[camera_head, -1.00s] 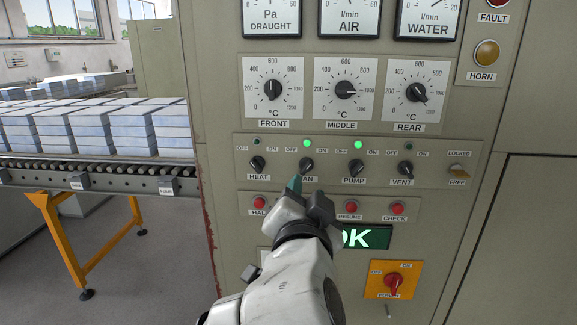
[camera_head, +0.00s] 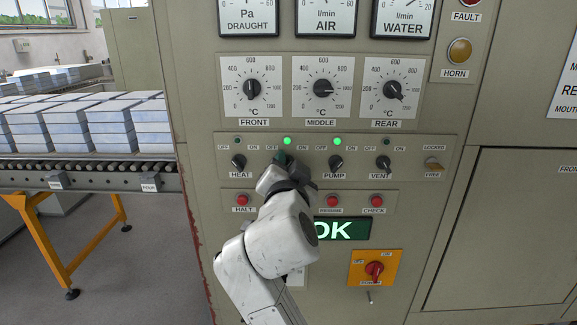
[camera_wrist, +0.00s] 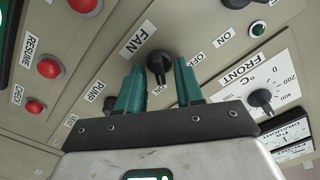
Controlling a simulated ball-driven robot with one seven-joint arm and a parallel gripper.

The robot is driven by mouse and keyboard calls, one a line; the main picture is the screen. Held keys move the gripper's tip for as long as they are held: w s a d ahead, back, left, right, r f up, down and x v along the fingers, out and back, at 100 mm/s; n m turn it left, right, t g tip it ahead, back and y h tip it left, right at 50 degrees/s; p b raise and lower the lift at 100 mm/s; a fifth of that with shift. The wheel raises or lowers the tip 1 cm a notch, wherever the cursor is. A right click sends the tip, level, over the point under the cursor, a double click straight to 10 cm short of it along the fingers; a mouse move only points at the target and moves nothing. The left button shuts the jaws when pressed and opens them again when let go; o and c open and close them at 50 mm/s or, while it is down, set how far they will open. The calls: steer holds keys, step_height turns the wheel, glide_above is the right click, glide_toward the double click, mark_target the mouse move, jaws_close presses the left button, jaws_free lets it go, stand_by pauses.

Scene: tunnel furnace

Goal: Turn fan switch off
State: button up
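The wrist view shows my gripper open, with one teal finger on each side of the knob. Gaps seem to show between the fingers and the knob; whether either touches it I cannot tell. The green lamp (camera_head: 287,141) above the fan switch is lit.
The HEAT knob (camera_head: 239,162) is close on the left and the PUMP knob (camera_head: 336,162) close on the right. Red HALT (camera_head: 242,200), RESUME (camera_head: 332,201) and CHECK (camera_head: 377,201) buttons lie below. The pump lamp (camera_head: 337,141) is lit. A red rotary switch (camera_head: 374,268) sits lower right.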

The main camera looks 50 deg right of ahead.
jaws_close()
steer(key=shift+n, duration=0.3)
steer(key=n+p, duration=0.1)
steer(key=n, duration=0.2)
steer(key=shift+r, duration=0.15)
steer(key=n+p, duration=0.1)
steer(key=n, duration=0.2)
steer(key=n+p, duration=0.1)
steer(key=n, duration=0.3)
steer(key=n+p, duration=0.2)
steer(key=n, duration=0.1)
steer(key=shift+w+a, duration=0.25)
steer(key=shift+n, duration=0.3)
jaws_free()
